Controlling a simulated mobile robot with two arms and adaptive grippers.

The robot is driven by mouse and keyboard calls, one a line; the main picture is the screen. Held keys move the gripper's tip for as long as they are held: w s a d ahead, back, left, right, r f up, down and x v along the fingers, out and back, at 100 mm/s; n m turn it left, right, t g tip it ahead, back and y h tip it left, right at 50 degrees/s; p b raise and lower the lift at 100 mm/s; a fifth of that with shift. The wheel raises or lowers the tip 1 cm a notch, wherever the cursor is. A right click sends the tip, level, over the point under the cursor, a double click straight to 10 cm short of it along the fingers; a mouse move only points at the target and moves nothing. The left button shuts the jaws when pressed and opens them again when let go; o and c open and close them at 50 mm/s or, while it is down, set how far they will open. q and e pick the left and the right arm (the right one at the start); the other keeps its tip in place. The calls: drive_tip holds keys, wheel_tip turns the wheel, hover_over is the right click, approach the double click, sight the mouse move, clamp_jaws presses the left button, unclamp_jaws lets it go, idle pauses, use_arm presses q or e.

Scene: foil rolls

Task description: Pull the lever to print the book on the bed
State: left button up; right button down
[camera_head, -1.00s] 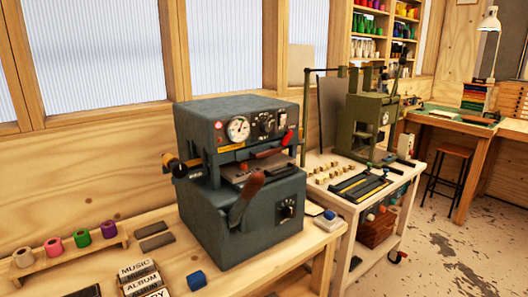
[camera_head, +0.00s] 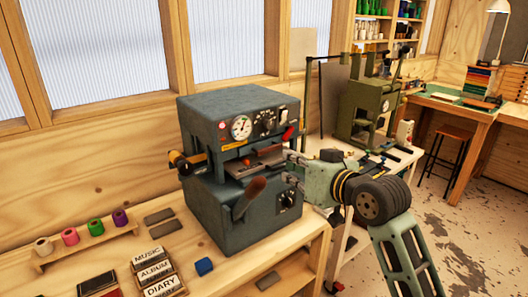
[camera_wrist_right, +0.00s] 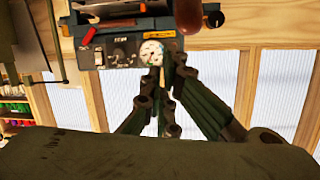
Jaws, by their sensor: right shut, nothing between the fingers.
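The dark grey press (camera_head: 235,215) stands on the wooden bench, with a dial and knobs on its front. Its lever has a reddish-brown handle (camera_head: 250,198) and slants across the lower front. A dark flat piece, perhaps the book (camera_head: 258,170), lies on the bed in the press opening. My right gripper (camera_head: 289,168) is shut and empty, beside the press's right front edge, to the right of the lever handle and apart from it. In the right wrist view the gripper (camera_wrist_right: 170,72) points toward the upside-down press, and the handle (camera_wrist_right: 188,14) shows at the top. My left gripper is out of view.
Foil rolls (camera_head: 96,227) stand on a rack at the left. A green machine (camera_head: 368,110) stands on a cart behind my right arm. Open floor lies at the right.

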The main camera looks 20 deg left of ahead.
drive_tip(key=shift+n+y, duration=0.3)
drive_tip(key=shift+n, duration=0.2)
drive_tip(key=r, duration=0.1)
drive_tip(key=s+a+r, duration=0.1)
drive_tip(key=r, duration=0.1)
drive_tip(key=s+r, duration=0.1)
drive_tip(key=shift+s+a+r, duration=0.1)
drive_tip(key=shift+a+r, duration=0.05)
drive_tip(key=shift+r, duration=0.15)
drive_tip(key=p, duration=0.6)
hover_over(264, 178)
drive_tip(key=f, duration=0.2)
drive_tip(key=w+f, duration=0.1)
drive_tip(key=f, duration=0.1)
drive_tip(key=shift+a+f, duration=0.15)
drive_tip(key=shift+f, duration=0.2)
drive_tip(key=shift+s+d+f, duration=0.2)
drive_tip(key=shift+s+f, duration=0.1)
drive_tip(key=shift+f, duration=0.1)
drive_tip(key=shift+a, duration=0.1)
